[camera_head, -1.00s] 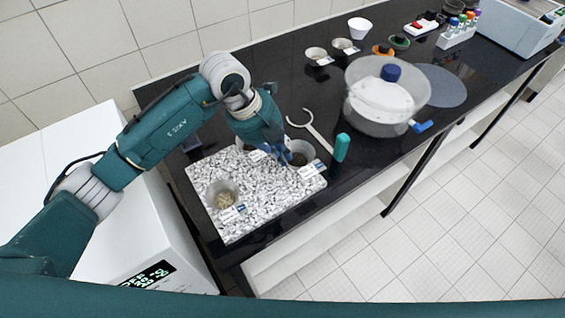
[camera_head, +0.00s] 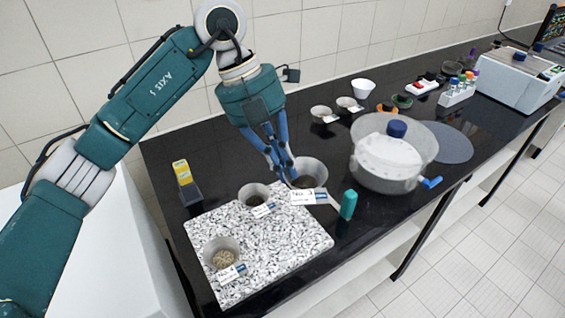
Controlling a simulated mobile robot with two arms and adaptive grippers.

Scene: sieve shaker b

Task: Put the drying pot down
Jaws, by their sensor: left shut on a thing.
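My left gripper (camera_head: 291,182) is shut on the near-left rim of a grey drying pot (camera_head: 313,172) with dark contents and a white label reading No 3. The pot is upright and seems raised above the back right corner of the speckled stone slab (camera_head: 265,275); the gap under it is hard to see. A second pot (camera_head: 254,192) with dark contents stands at the slab's back edge, left of the gripper. A third pot (camera_head: 222,251) with pale grains stands at the slab's front left. My right gripper is out of view.
A teal-handled tool (camera_head: 348,205) lies right of the slab. A large clear vessel (camera_head: 390,160) with a blue knob stands further right. Two small bowls (camera_head: 321,113) and a white cup (camera_head: 363,88) stand behind. A yellow-topped block (camera_head: 182,173) stands at the left.

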